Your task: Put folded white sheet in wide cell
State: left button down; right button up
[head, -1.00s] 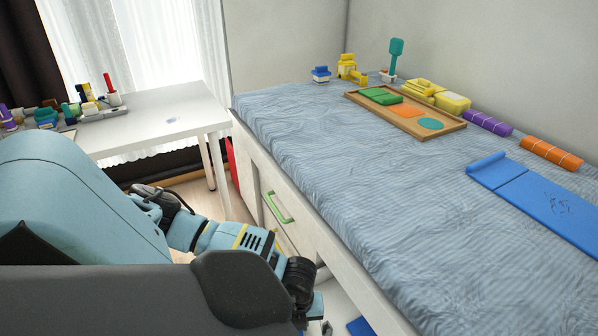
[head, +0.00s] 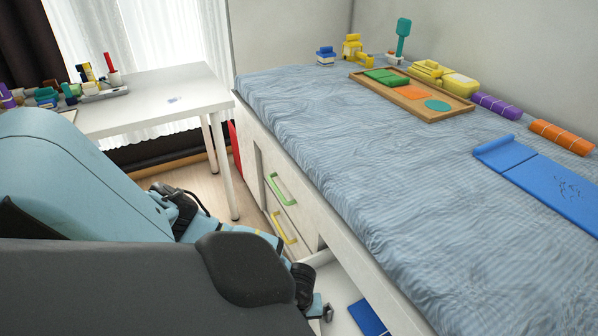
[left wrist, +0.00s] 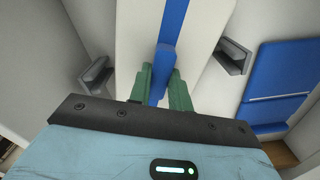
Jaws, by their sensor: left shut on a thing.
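In the left wrist view, the green fingers of my left gripper (left wrist: 160,90) are shut on an upright blue strip. The strip runs along the middle of a white slab-like thing, which looks like the folded white sheet (left wrist: 125,35). In the head view, only a small part of my left gripper (head: 326,312) shows, low beside the bed's open lower space; the sheet cannot be made out there. A white-floored compartment (head: 338,284) under the bed holds a flat blue folded thing (head: 368,318). Which cell is the wide one cannot be told. My right gripper is not in view.
Grey bracket-like pieces (left wrist: 232,56) stand on both sides of the sheet, with a blue folded thing (left wrist: 275,80) at right. The bed (head: 330,150) carries a wooden tray (head: 455,112) and a blue mat (head: 550,185). A white desk (head: 165,95) stands at left.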

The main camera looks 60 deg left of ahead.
pick_arm(q)
jog(key=c, duration=1.3)
grip_release()
jog(key=shift+f, duration=0.1)
notch_tip(320, 180, up, 12)
jog(key=p, duration=0.3)
jog(key=shift+d, duration=0.1)
